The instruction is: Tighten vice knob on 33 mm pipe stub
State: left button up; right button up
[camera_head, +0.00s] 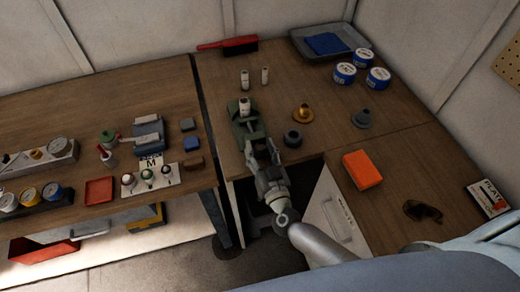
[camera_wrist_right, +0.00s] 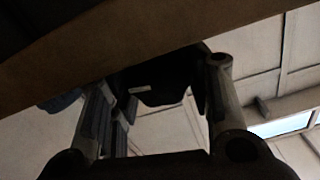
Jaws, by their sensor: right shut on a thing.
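The green vice (camera_head: 240,132) stands near the front edge of the wooden bench. A pale pipe stub (camera_head: 244,105) stands upright at its far end, between the jaws as far as I can see. My right gripper (camera_head: 262,158) reaches in from the front and is shut at the vice's near end, where the knob sits. The gripper hides the knob in the head view. In the right wrist view the fingers stand on both sides of a dark part (camera_wrist_right: 158,85), apparently the knob, below the bench edge (camera_wrist_right: 130,50). My left gripper is not in view.
Two more pipe stubs (camera_head: 254,77) stand behind the vice. A dark ring (camera_head: 292,138), a brass flanged part (camera_head: 303,113) and a grey flanged part (camera_head: 363,118) are to its right. An orange block (camera_head: 362,169) lies further right. An open gap lies below the bench front.

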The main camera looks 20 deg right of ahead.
jog(key=o, duration=0.7)
jog(key=shift+s, duration=0.1)
jog(key=s, duration=1.2)
jog(key=shift+d, duration=0.2)
jog(key=shift+o, duration=0.4)
